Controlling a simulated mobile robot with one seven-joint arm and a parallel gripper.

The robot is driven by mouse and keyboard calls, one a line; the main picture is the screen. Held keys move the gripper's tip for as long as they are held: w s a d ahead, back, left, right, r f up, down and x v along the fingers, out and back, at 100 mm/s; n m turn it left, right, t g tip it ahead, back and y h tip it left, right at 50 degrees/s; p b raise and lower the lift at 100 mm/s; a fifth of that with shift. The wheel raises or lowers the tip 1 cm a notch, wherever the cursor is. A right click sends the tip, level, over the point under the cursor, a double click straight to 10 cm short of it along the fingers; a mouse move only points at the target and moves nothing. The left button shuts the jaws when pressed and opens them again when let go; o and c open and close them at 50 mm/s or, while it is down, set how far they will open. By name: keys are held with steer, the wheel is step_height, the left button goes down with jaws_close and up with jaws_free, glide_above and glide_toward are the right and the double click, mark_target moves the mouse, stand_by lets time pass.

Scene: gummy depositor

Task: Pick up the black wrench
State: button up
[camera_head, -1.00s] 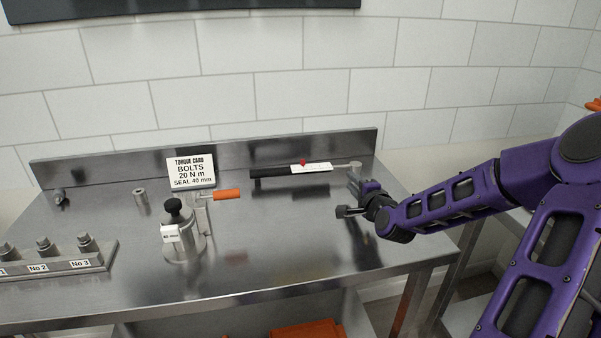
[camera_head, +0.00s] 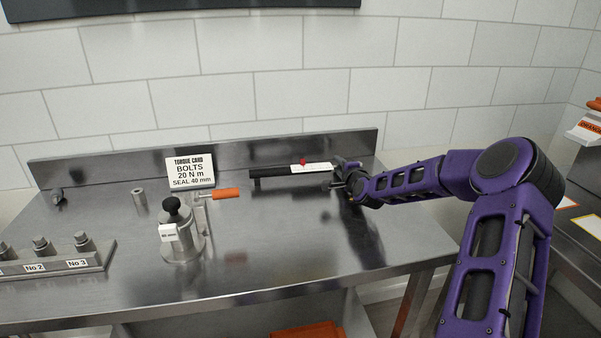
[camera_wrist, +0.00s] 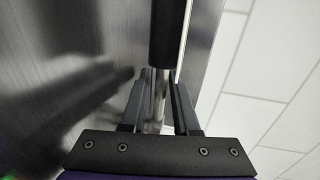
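The black wrench (camera_head: 272,173) lies along the back of the steel bench, raised slightly off the top. It has a long black grip, a white scale strip with a red mark, and a metal end at its right. My gripper (camera_head: 343,176) is at that right end and hides most of the metal head. In the wrist view, the wrench's black part (camera_wrist: 165,35) is at the top, and a thinner metal part runs down between the fingers. My gripper (camera_wrist: 160,82) is open there, with the fingers apart on either side; contact cannot be made out.
A torque card (camera_head: 191,172) stands at the back left. An orange-handled tool (camera_head: 226,193) and a metal device with a black knob (camera_head: 181,235) are left of the wrench. A rack of bolts (camera_head: 60,266) is at the front left. The bench's back ledge (camera_head: 230,157) rises behind the wrench.

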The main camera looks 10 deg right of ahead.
steer(key=shift+w+f, duration=0.15)
steer(key=shift+w, duration=0.45)
jaws_close()
stand_by(1.0)
